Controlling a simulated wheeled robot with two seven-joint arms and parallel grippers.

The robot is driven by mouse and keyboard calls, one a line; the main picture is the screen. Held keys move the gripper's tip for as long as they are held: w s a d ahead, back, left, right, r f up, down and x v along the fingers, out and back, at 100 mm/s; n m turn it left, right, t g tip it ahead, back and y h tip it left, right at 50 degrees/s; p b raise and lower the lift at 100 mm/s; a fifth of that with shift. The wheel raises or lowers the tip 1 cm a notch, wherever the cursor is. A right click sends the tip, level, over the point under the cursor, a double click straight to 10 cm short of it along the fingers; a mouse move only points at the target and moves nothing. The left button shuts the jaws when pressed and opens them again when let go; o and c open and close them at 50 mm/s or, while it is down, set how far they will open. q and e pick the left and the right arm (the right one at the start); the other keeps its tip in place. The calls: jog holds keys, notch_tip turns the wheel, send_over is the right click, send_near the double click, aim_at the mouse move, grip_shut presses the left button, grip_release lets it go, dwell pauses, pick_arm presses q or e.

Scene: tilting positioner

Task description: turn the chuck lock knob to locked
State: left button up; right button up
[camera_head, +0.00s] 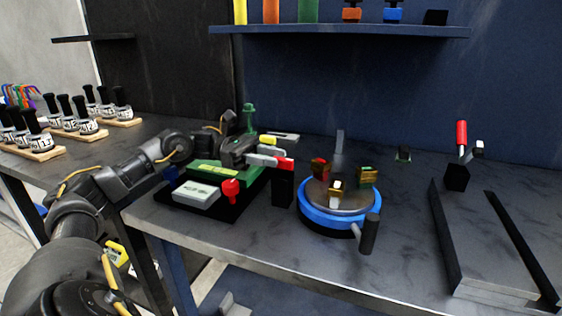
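A round chuck (318,207) with a blue ring and a grey metal face sits on the bench, right of centre. Several small jaws stand on its face, one red, one gold and one with a white top. A black cylindrical handle (369,234) on a grey stub sticks out at its front right. A red knob (231,190) stands beside a grey box to the left. I cannot tell which is the lock knob. My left gripper (277,152) is open above the green block, left of the chuck, touching neither. My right gripper is out of view.
A black post (283,187) stands between the green block (215,170) and the chuck. A red-topped lever (461,136) and black rails (444,238) are at the right. A shelf (340,30) hangs behind.

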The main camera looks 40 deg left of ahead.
pick_arm(q)
jog(key=b+v, duration=0.1)
jog(key=v, duration=0.6)
jog(key=shift+s+a, duration=0.15)
jog(key=shift+a, duration=0.1)
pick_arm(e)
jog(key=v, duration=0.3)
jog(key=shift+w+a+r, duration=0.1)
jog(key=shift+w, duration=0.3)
